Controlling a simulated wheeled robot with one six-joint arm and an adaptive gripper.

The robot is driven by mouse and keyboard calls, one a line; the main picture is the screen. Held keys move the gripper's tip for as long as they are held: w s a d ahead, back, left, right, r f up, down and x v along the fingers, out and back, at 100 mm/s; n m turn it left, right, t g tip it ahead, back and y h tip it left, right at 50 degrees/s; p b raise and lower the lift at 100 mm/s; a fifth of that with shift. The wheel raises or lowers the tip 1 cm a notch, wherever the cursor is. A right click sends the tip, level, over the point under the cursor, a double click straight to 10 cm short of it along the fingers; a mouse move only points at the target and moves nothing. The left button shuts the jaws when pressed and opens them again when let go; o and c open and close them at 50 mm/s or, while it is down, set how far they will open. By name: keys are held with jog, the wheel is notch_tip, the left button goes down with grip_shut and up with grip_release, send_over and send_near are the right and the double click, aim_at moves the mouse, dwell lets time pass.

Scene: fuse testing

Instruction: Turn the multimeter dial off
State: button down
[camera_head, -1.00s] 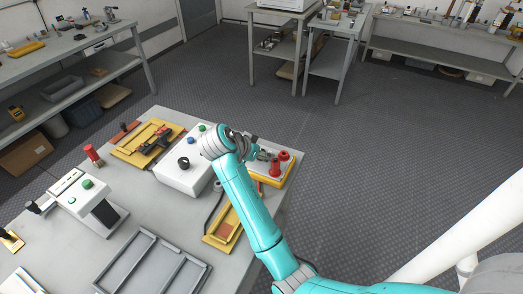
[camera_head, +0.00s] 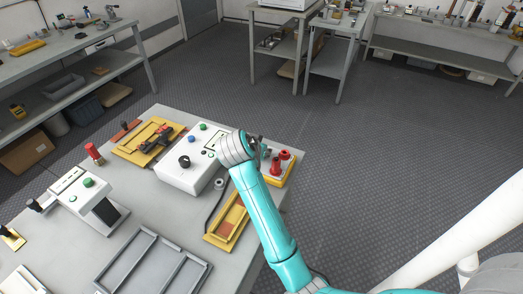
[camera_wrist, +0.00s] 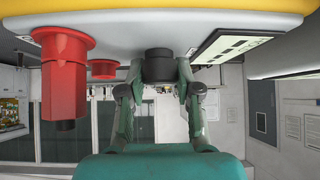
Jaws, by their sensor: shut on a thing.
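The multimeter (camera_head: 286,176) is a yellow and white box at the right edge of the table. In the wrist view its pale face (camera_wrist: 210,22) spans the top, with a display (camera_wrist: 236,38) to the right of the black dial knob (camera_wrist: 158,65). My gripper (camera_wrist: 158,88) has its fingers on both sides of the knob, shut on it. In the head view my gripper (camera_head: 258,147) is over the multimeter, and my wrist hides the dial. The dial's pointer and the display reading cannot be made out.
Red plugs (camera_wrist: 64,75) stand on the multimeter beside the dial, close to my left finger in the wrist view. A white control box (camera_head: 180,175) is left of the multimeter. A yellow tray (camera_head: 238,212) lies nearer, and a grey frame (camera_head: 135,253) lies further left.

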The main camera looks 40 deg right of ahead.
jog(key=n+t+y, duration=0.2)
jog(key=n, duration=0.2)
jog(key=shift+n+t, duration=0.3)
jog(key=shift+t, duration=0.1)
jog(key=shift+n+t+y, duration=0.9)
jog(key=shift+n+y, duration=0.3)
jog(key=shift+n, duration=0.6)
jog(key=c, duration=0.8)
grip_release()
jog(key=v, duration=1.2)
